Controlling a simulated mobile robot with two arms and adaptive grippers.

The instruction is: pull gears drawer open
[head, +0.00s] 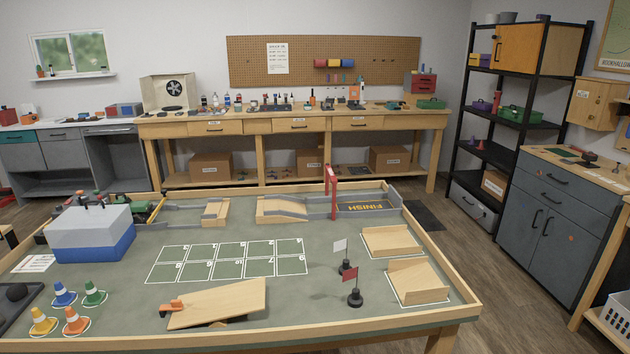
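The long wooden workbench at the back wall has three closed drawers under its top: a left drawer (231,129), a middle drawer (313,126) and a right drawer (374,123). Each has a small pale label and a dark handle. The labels are too small to read, so I cannot tell which drawer is for gears. Other closed drawers show in the grey cabinet (556,205) on the right and the grey cabinet (35,155) on the far left. Neither of my grippers is in view.
A large wood-rimmed track table (330,256) fills the foreground, between me and the workbench. It carries cones, flags (350,275), ramps (220,302) and a blue-and-white box (92,238). A black shelf rack (519,125) stands back right. Wooden floor (482,260) is clear on the right.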

